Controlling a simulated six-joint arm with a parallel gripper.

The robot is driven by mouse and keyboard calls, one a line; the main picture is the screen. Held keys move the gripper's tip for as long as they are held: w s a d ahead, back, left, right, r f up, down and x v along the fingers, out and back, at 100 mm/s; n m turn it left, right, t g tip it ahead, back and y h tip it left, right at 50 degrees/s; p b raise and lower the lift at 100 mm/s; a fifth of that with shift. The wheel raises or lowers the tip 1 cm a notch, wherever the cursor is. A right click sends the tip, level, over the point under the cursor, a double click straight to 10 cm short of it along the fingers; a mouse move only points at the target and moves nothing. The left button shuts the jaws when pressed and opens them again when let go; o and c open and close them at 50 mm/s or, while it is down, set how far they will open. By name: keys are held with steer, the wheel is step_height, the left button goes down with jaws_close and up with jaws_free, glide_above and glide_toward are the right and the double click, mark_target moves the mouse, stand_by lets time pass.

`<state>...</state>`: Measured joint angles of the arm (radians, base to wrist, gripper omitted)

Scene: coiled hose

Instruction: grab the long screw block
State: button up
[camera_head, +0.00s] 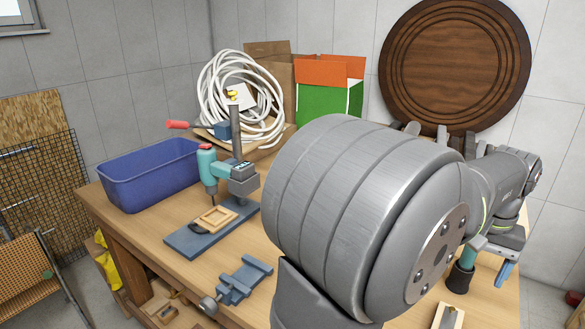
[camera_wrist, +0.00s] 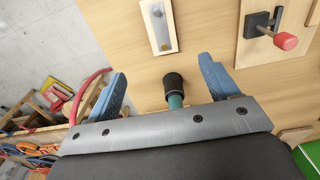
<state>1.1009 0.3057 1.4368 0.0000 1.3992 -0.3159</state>
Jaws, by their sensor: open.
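A long, narrow block (camera_wrist: 157,22) with a pale metal face and small round screw heads lies on the wooden table at the top of the wrist view. It also shows at the bottom edge of the head view (camera_head: 449,316), partly cut off. My gripper (camera_wrist: 163,70) is open, with its blue fingers spread wide and apart from the block. A teal and black cylinder (camera_wrist: 174,82) shows between the fingers; I cannot tell whether it touches them. In the head view, one blue finger (camera_head: 506,272) shows at the right, and my arm hides much of the table.
A wooden board with a black clamp and red knob (camera_wrist: 285,41) lies right of the block. A drill press (camera_head: 240,180), a small vise (camera_head: 240,284), a blue bin (camera_head: 150,178) and a coiled white hose (camera_head: 210,85) occupy the table's left and back.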

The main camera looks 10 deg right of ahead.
steer(key=s+a+t+h, duration=0.3)
steer(key=s+a, duration=0.1)
glide_toward(448, 322)
steer(key=x, duration=0.8)
steer(key=shift+a+f, duration=0.1)
steer(key=shift+f, duration=0.2)
stand_by(0.4)
steer(key=c, duration=1.1)
steer(key=shift+c, duration=0.2)
steer(key=shift+r, duration=0.1)
